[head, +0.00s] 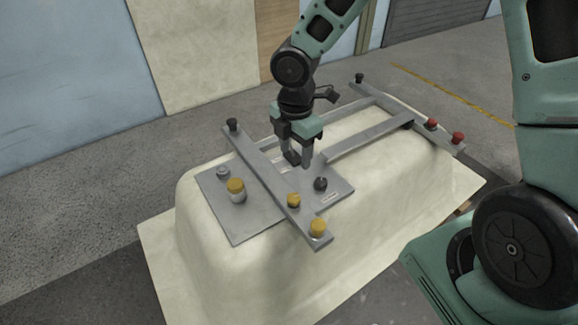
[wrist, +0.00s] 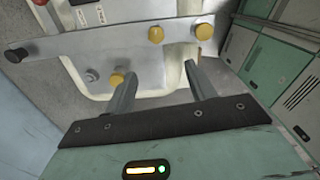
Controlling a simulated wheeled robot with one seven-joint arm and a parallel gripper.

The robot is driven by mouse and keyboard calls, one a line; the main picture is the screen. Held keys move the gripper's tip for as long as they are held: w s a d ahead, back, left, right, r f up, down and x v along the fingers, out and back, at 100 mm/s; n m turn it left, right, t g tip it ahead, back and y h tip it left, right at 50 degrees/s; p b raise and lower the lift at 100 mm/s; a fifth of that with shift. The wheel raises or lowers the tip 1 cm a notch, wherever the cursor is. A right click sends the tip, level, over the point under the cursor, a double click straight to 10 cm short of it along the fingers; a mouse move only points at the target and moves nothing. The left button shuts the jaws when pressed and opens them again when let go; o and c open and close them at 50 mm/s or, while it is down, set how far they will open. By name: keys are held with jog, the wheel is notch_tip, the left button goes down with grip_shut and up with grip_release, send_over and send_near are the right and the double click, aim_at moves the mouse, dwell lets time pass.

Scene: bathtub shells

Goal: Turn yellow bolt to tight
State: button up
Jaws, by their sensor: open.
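Three yellow-capped bolts show in the head view. One (head: 236,187) stands on a pale collar on the grey plate (head: 243,220), left of the crossbar (head: 265,174). Another (head: 294,201) and a third (head: 317,228) sit at the bar's near end. The wrist view shows the plate bolt (wrist: 117,79) by the left finger and the bar bolts (wrist: 156,34) (wrist: 205,31) farther up. I cannot tell which one the task means. My gripper (head: 300,162) points down, open and empty, above the fixture and apart from the bolts. Bolt threads are hidden.
The fixture lies on a cream upturned tub shell (head: 370,205). A black knob (head: 320,184) and a grey knob (head: 222,171) stand on the plate. A black knob (head: 233,125) tops the bar's far end. Red knobs (head: 458,137) sit on a second bar at the right.

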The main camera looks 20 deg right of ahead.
aim_at(294, 197)
jog(key=f, duration=1.1)
jog(key=w+f, duration=0.1)
jog(key=f, duration=0.5)
jog(key=shift+d+f, duration=0.1)
jog(key=c, duration=1)
